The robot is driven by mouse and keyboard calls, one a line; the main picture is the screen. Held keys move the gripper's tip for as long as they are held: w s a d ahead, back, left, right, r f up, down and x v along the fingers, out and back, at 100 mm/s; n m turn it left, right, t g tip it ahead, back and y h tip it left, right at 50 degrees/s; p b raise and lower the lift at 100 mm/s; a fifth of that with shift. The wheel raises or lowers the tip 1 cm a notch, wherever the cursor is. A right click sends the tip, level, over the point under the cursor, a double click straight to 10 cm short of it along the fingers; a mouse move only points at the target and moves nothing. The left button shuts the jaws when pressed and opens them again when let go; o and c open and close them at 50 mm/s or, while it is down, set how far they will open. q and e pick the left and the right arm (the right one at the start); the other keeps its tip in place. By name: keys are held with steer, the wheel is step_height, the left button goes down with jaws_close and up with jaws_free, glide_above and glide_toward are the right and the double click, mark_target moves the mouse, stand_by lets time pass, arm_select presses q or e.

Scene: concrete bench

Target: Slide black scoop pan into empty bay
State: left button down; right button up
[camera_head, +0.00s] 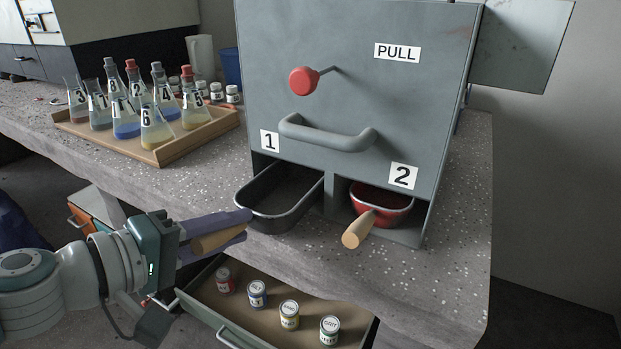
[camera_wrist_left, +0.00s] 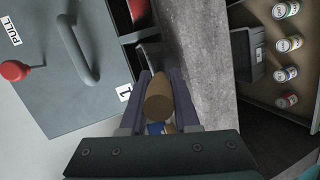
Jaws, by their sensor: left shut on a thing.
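The black scoop pan (camera_head: 262,220) lies level in the opening of bay 1, its front end jutting out over the bench edge and its rear inside the cabinet. My left gripper (camera_head: 240,228) is shut on its wooden handle (camera_head: 214,241), fingers on either side. In the left wrist view the handle (camera_wrist_left: 158,97) sits between my fingers (camera_wrist_left: 160,85). The pan's far end is hidden inside the bay. Bay 2 holds a red scoop pan (camera_head: 385,205) with its wooden handle sticking out. My right gripper is not in view.
The grey cabinet (camera_head: 350,90) has a red knob (camera_head: 303,80) and a bar handle (camera_head: 327,135) above the bays. A tray (camera_head: 190,141) of numbered flasks stands at left. Below, an open drawer (camera_head: 228,308) holds several small jars.

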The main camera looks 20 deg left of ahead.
mark_target(255, 212)
arm_select(q)
steer(key=shift+w+d+f+b, duration=0.15)
steer(key=shift+w+b, duration=0.55)
steer(key=shift+w, duration=1.9)
steer(key=shift+w+d+f+b, duration=0.15)
steer(key=shift+w+b, duration=0.4)
steer(key=shift+w, duration=0.7)
steer(key=shift+w+d+r+b, duration=0.1)
steer(key=shift+w+b, duration=0.45)
steer(key=shift+w, duration=0.7)
steer(key=c, duration=0.6)
jaws_free()
steer(key=shift+o, duration=0.2)
steer(key=shift+f, duration=0.1)
